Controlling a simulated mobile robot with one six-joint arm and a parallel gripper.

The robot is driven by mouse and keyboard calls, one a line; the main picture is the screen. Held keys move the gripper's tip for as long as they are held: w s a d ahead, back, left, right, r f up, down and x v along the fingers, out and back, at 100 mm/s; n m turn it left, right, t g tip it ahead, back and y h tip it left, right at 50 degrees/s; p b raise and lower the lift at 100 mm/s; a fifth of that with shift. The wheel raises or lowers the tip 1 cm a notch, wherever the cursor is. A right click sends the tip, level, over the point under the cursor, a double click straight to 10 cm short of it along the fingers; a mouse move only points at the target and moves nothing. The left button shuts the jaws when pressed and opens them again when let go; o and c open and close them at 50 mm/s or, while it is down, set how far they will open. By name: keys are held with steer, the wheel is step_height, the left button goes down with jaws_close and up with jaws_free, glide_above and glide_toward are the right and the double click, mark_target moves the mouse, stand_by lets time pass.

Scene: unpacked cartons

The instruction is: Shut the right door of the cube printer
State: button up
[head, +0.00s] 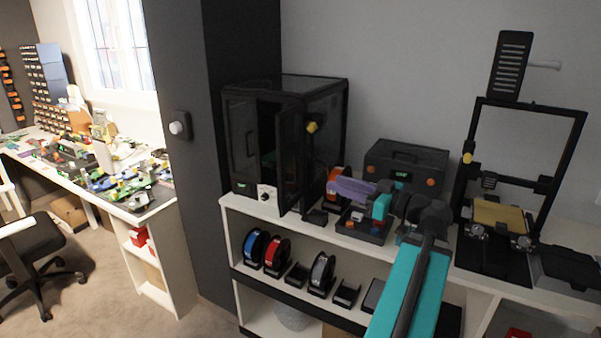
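The cube printer (240,186) is a black box with dark see-through panels on the left end of the white shelf top. Its left door (238,140) looks shut across the left of the front. The right door (293,160) stands open, swung outward, and a dark gap shows between the two doors. My gripper (338,185), a purple end on my teal arm, points left and is to the right of the open door, apart from it in the picture. Its fingers are too small to tell whether they are open or shut.
An orange spool (334,174) stands right of the printer, behind my gripper. A black toolbox-like case (410,163) is behind my arm. An open-frame printer (575,150) stands at the right. Blue and red spools (276,254) sit on the lower shelf (262,285).

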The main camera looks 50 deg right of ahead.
steer(key=shift+w, duration=0.1)
steer(key=w+a+p, duration=0.1)
steer(key=w+p, duration=0.6)
steer(key=w, duration=0.6)
steer(key=shift+w+a, duration=0.15)
steer(key=shift+w, duration=0.15)
jaws_close()
stand_by(0.3)
stand_by(1.1)
